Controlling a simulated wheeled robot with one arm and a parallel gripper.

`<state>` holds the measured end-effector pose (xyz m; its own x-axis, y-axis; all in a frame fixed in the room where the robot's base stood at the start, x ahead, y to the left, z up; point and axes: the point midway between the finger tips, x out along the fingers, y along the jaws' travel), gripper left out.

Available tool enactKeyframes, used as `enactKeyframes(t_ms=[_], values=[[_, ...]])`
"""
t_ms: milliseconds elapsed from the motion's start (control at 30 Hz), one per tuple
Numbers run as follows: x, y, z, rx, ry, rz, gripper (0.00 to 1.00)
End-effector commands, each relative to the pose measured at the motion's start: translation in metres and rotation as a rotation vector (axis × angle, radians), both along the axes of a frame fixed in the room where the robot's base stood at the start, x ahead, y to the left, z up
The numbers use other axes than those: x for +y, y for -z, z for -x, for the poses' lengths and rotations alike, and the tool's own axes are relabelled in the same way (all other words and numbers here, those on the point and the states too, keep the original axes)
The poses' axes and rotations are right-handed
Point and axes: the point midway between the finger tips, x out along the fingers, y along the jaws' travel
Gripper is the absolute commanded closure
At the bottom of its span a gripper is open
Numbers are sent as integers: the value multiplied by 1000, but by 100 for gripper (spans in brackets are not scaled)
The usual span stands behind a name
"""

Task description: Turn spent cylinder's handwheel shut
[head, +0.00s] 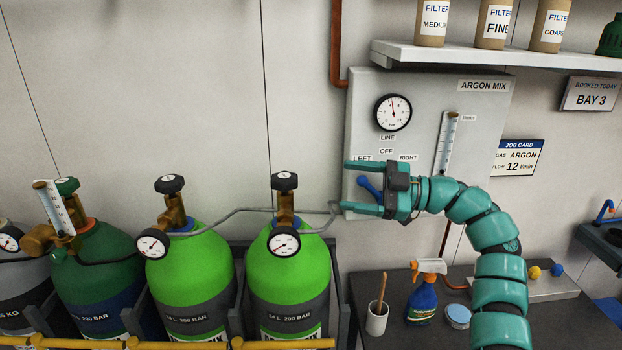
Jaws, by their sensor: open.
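Two bright green cylinders stand side by side, the left one (190,275) and the right one (288,275). Each has a black handwheel on a brass valve: the left handwheel (169,184) and the right handwheel (285,181). The left gauge (152,244) and right gauge (284,241) hang at the valves. The right needle seems to point low left; the left needle is too small to read surely. My gripper (345,187) is open and empty, fingers pointing left, before the panel and right of the right handwheel. A blue lever (368,186) shows between its fingers.
The argon panel (480,110) carries a line gauge (393,112) and a flow tube (447,142). A thin grey pipe (240,212) joins the cylinders. A yellow rail (250,343) runs in front. A spray bottle (422,298) and cup (377,318) stand on the bench. A dark green cylinder (95,265) stands left.

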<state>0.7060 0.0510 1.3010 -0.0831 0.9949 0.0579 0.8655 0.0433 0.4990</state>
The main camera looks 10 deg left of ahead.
Motion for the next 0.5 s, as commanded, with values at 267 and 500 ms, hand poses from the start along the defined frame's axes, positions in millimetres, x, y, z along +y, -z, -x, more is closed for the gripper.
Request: enactKeyframes(t_ms=[267, 500], values=[[1, 20, -19, 450, 53, 82, 24], [9, 19, -19, 524, 48, 85, 24]])
